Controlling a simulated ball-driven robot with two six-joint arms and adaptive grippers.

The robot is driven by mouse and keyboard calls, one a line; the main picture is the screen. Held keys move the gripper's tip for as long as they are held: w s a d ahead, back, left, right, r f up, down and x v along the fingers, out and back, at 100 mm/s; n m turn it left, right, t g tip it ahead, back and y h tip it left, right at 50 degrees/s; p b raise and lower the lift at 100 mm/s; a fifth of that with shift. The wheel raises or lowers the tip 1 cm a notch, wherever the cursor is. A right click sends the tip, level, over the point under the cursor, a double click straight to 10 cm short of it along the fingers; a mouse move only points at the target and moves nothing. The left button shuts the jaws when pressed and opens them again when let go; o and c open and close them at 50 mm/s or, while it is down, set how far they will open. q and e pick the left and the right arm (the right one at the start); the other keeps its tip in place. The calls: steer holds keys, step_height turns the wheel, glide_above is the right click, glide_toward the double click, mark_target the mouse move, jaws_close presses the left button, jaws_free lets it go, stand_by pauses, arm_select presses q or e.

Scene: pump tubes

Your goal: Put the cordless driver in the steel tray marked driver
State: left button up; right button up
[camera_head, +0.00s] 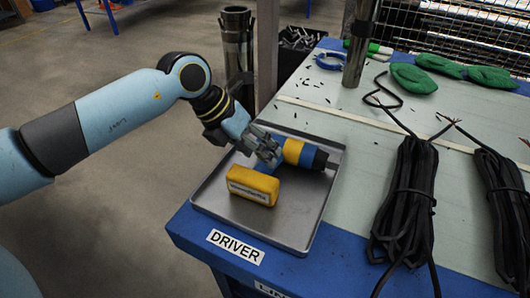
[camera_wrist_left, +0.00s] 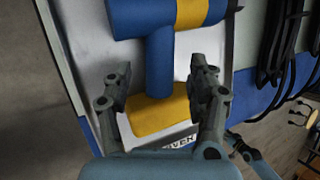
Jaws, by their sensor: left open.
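The cordless driver (camera_head: 293,151) is blue and yellow with a dark nose and a yellow battery block (camera_head: 252,186). It lies in the steel tray (camera_head: 298,228) at the table's corner, above the label marked DRIVER (camera_head: 235,247). My left gripper (camera_head: 266,149) is over the tray beside the driver. In the left wrist view my left gripper (camera_wrist_left: 159,85) is open, with one finger on each side of the driver's blue handle (camera_wrist_left: 159,65) and gaps on both sides. The fingers hide part of the driver in the head view.
Bundles of black cable (camera_head: 405,205) lie right of the tray. Green gloves (camera_head: 412,78), a blue ring (camera_head: 330,61) and a metal post (camera_head: 358,45) are at the back. Pale table surface (camera_head: 365,150) between tray and cables is free.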

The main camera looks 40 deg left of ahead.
arm_select(q)
steer(key=p+v, duration=0.2)
steer(key=v, duration=0.6)
steer(key=shift+s+a, duration=0.1)
